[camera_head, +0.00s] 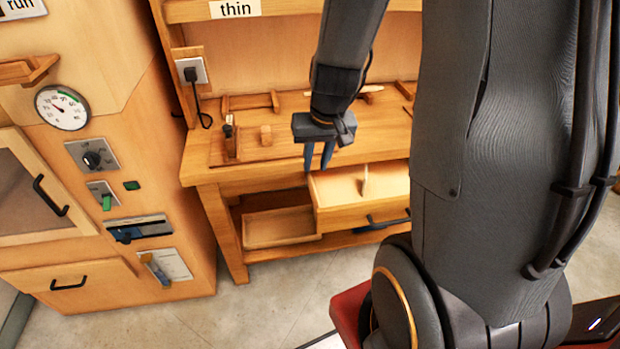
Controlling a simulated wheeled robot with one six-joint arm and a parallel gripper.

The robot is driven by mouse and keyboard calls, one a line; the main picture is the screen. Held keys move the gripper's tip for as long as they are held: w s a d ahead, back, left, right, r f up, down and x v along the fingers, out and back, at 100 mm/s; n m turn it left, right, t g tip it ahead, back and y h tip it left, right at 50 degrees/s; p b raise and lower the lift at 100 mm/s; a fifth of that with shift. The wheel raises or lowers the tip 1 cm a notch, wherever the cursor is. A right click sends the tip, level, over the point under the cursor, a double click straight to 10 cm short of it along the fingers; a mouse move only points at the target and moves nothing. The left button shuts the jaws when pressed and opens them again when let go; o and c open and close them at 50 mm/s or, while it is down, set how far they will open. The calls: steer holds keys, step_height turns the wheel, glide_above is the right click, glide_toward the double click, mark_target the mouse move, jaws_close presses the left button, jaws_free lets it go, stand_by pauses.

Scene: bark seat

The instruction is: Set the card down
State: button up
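My gripper (318,162) points down above the front left part of the workbench, close to the left edge of its pulled-out drawer (362,216). Its two blue fingers stand a little apart, and I see nothing held between them. A thin pale upright piece (365,180) stands in the open drawer, right of the fingers and apart from them. It may be the card, but it is too small to tell. A white sheet (177,265) with a blue and tan item over its left part is on the cabinet front at the left.
An open wooden tray (280,228) sits below, left of the drawer. The cabinet (130,190) with dial, switches and handles stands left. My arm hides much of the right side.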

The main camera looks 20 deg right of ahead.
steer(key=s+a+r+n+g, duration=0.1)
steer(key=s+a+r+n, duration=0.1)
steer(key=s+a+r, duration=0.2)
steer(key=s+a, duration=0.3)
steer(key=s, duration=0.2)
steer(key=shift+s+n+g, duration=0.15)
steer(key=shift+n+g, duration=0.15)
steer(key=shift+n, duration=0.1)
steer(key=shift+a, duration=0.1)
